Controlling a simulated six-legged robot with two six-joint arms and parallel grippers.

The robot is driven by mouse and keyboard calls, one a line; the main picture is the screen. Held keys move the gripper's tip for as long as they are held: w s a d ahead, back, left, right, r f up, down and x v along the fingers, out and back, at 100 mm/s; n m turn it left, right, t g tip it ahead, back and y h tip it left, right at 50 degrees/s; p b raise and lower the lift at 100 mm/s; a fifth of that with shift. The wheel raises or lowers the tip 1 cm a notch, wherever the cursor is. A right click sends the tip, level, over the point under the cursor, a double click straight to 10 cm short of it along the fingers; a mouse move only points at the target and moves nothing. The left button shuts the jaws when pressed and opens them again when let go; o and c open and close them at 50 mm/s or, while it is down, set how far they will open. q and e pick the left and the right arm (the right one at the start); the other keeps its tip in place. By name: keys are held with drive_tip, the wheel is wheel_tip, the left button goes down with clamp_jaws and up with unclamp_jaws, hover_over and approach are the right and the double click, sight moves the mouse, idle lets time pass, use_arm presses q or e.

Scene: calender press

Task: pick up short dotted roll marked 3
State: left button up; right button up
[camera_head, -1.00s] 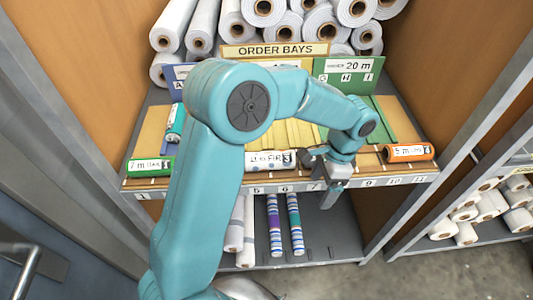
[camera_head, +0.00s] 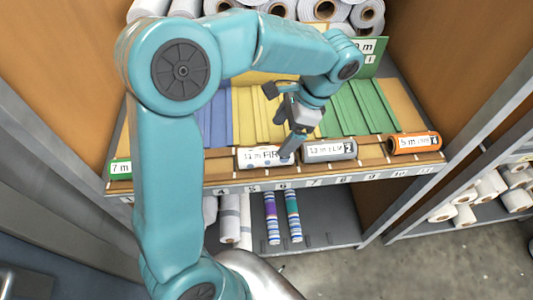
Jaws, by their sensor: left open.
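A short white dotted roll (camera_head: 258,158) lies on the front ledge of the shelf, with a printed label reading about 11 m. Its right end is partly hidden by my left gripper's finger, so its number cannot be read now. My left gripper (camera_head: 281,121) is open and empty. It is over the ledge at the right end of the dotted roll, with one finger low in front of that end. Whether it touches the roll I cannot tell. My right gripper is not in view.
A grey roll (camera_head: 328,150) marked 2 lies close right of the dotted roll. An orange roll (camera_head: 414,143) marked 4 lies farther right, a green roll (camera_head: 121,168) far left. Blue, yellow and green sloped bays (camera_head: 358,108) rise behind.

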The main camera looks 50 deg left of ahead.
sight(269, 150)
use_arm(q)
drive_tip(key=x, duration=0.3)
drive_tip(key=shift+s+a+r, duration=0.15)
drive_tip(key=shift+a, duration=0.05)
drive_tip(key=shift+s+f, duration=0.15)
drive_tip(key=shift+f, duration=0.35)
drive_tip(key=x, duration=0.4)
drive_tip(key=shift+s+a+f+p, duration=0.1)
drive_tip(key=shift+a+f+p, duration=0.05)
drive_tip(key=shift+f+p, duration=0.15)
drive_tip(key=shift+r, duration=0.1)
drive_tip(key=shift+c, duration=1)
drive_tip(key=c, duration=1)
